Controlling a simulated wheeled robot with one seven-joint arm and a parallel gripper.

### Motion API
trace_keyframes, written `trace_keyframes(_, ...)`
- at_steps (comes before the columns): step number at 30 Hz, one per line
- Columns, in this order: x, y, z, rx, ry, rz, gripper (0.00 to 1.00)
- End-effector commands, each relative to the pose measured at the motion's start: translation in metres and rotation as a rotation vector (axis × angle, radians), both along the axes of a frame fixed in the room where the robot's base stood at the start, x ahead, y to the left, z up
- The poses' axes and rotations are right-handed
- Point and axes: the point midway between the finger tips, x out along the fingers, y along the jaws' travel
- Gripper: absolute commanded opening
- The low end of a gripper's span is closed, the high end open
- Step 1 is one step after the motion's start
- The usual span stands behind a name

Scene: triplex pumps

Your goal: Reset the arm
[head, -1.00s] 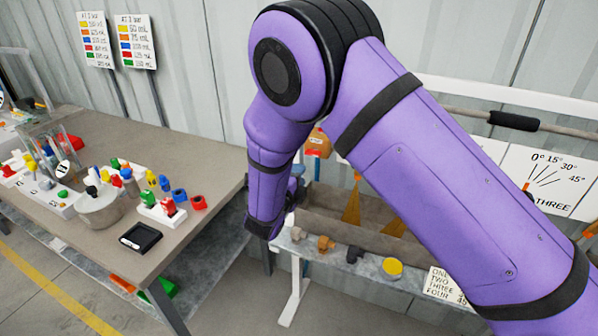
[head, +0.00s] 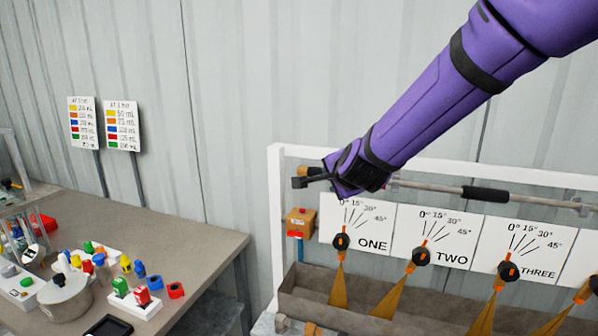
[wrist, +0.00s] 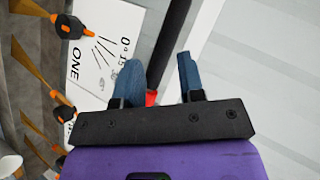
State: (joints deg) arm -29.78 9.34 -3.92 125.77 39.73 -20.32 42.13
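My purple arm reaches in from the upper right of the head view. My gripper (head: 312,181) is at its lower end, in front of the left end of the frame over the pump panel. In the wrist view my gripper (wrist: 158,62) shows two blue fingers spread apart, with nothing clearly held. A dark bar with a red end (wrist: 151,97) shows between the fingers. I cannot tell whether it touches them.
The white frame (head: 275,220) carries a metal rod with a black grip (head: 485,194). Below are numbered angle boards (head: 358,222), orange-marked valves with brown cones, and a grey trough (head: 310,285). An orange box (head: 300,222) hangs at left. A cluttered table (head: 190,245) stands left.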

Motion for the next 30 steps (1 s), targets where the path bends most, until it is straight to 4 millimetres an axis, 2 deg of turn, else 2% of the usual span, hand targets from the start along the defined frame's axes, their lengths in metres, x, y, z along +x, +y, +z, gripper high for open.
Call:
trace_keyframes(1, -0.01, -0.013, 0.014, -0.025, 0.006, 0.035, 0.36)
trace_keyframes(6, -0.05, -0.049, 0.044, -0.147, 0.048, 0.181, 0.36)
trace_keyframes(13, -0.118, -0.098, 0.07, -0.343, 0.106, 0.365, 0.36)
trace_keyframes(21, -0.213, -0.155, 0.078, -0.6, 0.206, 0.55, 0.36)
trace_keyframes(27, -0.285, -0.193, 0.072, -0.783, 0.313, 0.66, 0.36)
trace_keyframes(30, -0.314, -0.207, 0.067, -0.849, 0.366, 0.699, 0.36)
